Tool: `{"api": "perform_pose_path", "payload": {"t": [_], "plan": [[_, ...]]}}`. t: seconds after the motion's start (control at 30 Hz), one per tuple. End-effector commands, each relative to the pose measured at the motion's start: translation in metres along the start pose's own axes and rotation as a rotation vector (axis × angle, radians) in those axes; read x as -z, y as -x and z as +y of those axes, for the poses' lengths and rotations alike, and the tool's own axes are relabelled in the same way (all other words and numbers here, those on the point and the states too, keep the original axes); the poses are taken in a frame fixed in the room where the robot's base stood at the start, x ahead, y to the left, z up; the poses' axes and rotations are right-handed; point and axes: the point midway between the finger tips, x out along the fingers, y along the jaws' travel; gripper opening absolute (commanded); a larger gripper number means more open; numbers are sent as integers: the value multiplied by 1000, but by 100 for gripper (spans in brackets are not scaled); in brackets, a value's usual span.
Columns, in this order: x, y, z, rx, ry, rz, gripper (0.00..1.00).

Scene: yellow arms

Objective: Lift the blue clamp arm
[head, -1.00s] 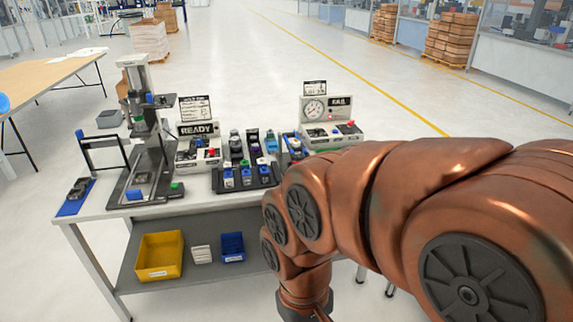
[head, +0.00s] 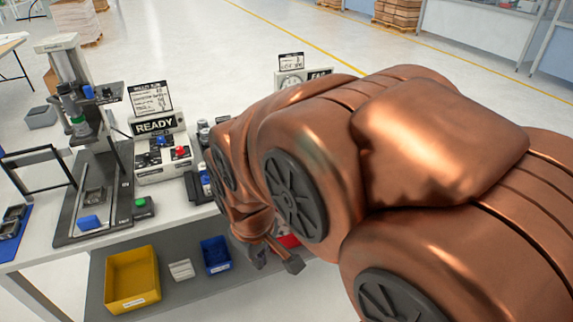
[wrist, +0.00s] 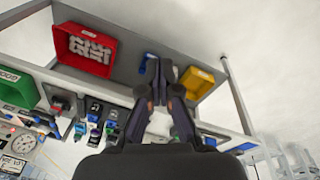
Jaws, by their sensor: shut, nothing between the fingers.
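A blue part (head: 89,222) sits at the front of the dark fixture plate under the press, on the left side of the bench. It looks like the clamp arm, but it is too small to be sure. My gripper (head: 276,258) hangs in front of the bench's front edge, to the right of the blue part and well apart from it. In the wrist view my gripper (wrist: 161,75) has its fingers together with nothing between them, seen against the lower shelf. My arm hides much of the bench's right half in the head view.
The press (head: 75,100) rises behind the fixture, beside a READY box (head: 155,170). A black frame (head: 35,165) stands at the far left. Yellow (head: 132,275) and blue (head: 215,254) bins sit on the lower shelf. A red bin (wrist: 86,50) shows in the wrist view.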

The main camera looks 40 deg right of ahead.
Motion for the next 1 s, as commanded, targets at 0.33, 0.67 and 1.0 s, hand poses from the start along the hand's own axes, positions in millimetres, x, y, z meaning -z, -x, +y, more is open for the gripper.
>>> {"api": "perform_pose_path", "payload": {"t": [0.33,0.67,1.0], "plan": [[96,-103,132,-383,260,275,0],[145,-146,252,-862,604,328,0],[166,-178,337,-1372,1004,178,0]]}}
